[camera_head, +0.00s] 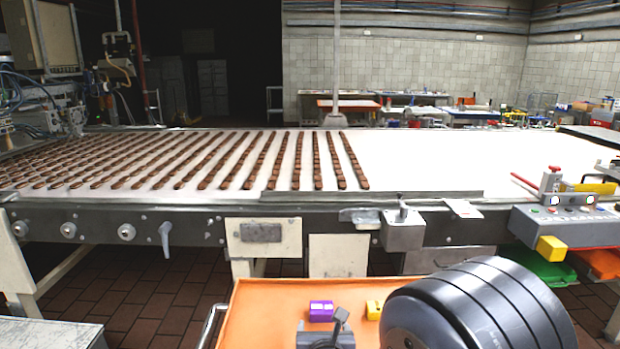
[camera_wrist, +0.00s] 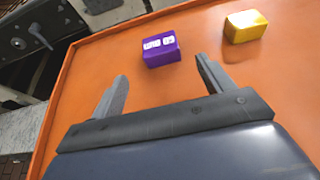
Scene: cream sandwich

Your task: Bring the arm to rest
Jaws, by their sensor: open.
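My gripper (camera_wrist: 160,85) is open and empty in the wrist view, its two fingers spread wide above the orange tray (camera_wrist: 105,62). Beyond the fingertips a purple box (camera_wrist: 160,49) with white markings lies on the tray, apart from the fingers. A yellow box (camera_wrist: 245,26) lies to its right. In the head view my gripper (camera_head: 335,318) shows low in the middle, partly hidden by my large dark arm link. The purple box (camera_head: 321,311) and the yellow box (camera_head: 374,310) show just beyond it on the orange tray (camera_head: 262,300).
A long conveyor (camera_head: 430,160) with rows of brown biscuits (camera_head: 250,160) runs across behind the tray. A grey control box (camera_head: 568,224) with buttons and a yellow block (camera_head: 551,248) stands at the right. A metal rail edges the tray's left side.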

